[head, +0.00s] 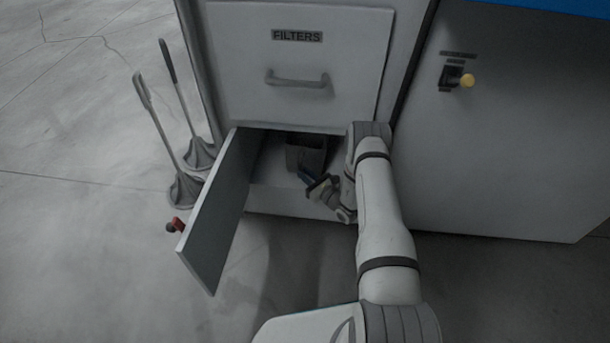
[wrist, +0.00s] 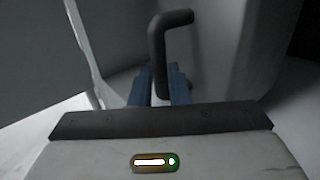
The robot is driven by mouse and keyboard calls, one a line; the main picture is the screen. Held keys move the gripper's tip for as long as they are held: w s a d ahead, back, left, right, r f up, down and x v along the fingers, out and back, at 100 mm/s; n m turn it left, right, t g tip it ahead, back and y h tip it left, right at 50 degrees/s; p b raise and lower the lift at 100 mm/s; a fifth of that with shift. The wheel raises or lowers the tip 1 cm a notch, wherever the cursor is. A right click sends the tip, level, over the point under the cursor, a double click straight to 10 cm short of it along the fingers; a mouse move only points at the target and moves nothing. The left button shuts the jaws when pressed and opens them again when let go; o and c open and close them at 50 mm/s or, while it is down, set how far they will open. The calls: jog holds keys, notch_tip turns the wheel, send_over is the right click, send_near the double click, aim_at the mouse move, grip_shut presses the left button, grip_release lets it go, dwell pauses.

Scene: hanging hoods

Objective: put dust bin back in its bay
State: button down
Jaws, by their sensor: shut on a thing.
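The dust bin (head: 306,153) is a dark grey box standing inside the open lower bay (head: 268,172) of the white cabinet. It shows large and pale in the wrist view (wrist: 228,50), with its dark bent handle (wrist: 172,22) in front. My gripper (head: 308,178) reaches into the bay from the right. In the wrist view its blue fingers (wrist: 171,82) are shut on the handle's lower part. The bay's door (head: 220,215) hangs open to the left, with a red knob (head: 175,225) at its outer edge. The bin's base and the bay's rear are partly hidden in shadow.
A closed drawer labelled FILTERS (head: 297,60) with a bar handle (head: 297,80) is above the bay. Two long-handled tools (head: 185,188) stand left of the cabinet. A panel with a yellow knob (head: 467,80) is at the right. The floor in front is clear.

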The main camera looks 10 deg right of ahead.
jog(key=c, duration=1.3)
grip_release()
jog(key=shift+f, duration=0.1)
jog(key=p+v, duration=0.2)
jog(key=v, duration=0.5)
jog(key=shift+s+d, duration=0.2)
jog(key=shift+s, duration=0.2)
jog(key=shift+s+f, duration=0.1)
